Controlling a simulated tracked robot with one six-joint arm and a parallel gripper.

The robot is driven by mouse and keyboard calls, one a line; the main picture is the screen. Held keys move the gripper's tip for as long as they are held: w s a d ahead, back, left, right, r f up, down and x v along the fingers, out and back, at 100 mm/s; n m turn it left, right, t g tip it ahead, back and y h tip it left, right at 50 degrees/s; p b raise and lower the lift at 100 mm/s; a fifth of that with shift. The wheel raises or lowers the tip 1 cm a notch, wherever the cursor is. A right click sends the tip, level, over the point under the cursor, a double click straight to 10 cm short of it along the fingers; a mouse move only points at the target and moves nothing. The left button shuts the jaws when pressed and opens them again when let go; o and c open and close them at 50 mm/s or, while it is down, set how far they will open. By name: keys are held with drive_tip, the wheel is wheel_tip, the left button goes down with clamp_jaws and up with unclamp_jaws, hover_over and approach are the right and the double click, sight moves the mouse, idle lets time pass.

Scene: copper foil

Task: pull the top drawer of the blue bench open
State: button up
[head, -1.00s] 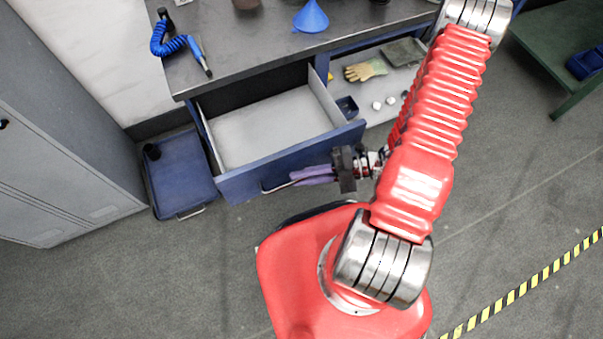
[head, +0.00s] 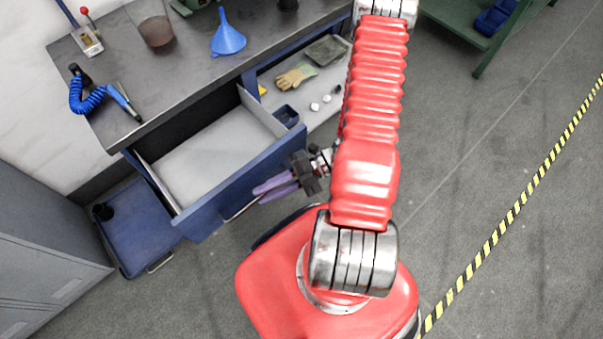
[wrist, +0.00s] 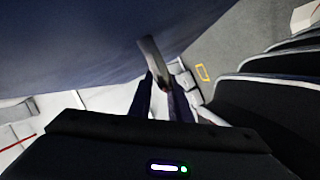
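The top drawer (head: 205,215) of the blue bench (head: 150,118) stands pulled well out, its grey inside empty. Its metal bar handle (head: 238,211) is on the blue front and also shows in the wrist view (wrist: 153,62). My gripper (head: 257,196) is at the right part of the handle, its two purple fingers spread with a gap between them. In the wrist view the fingers (wrist: 160,85) lie either side of the handle's near end, apart from each other. I cannot tell whether either finger touches the bar.
A blue funnel (head: 228,42), a coiled blue hose (head: 92,98) and a brown container (head: 156,32) stand on the bench top. A shelf (head: 325,82) holds gloves (head: 295,76). A blue cart (head: 135,230) is left of the drawer. Open floor lies right, with striped tape (head: 510,215).

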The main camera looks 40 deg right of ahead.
drive_tip(key=v, duration=1.1)
drive_tip(key=shift+d, duration=0.35)
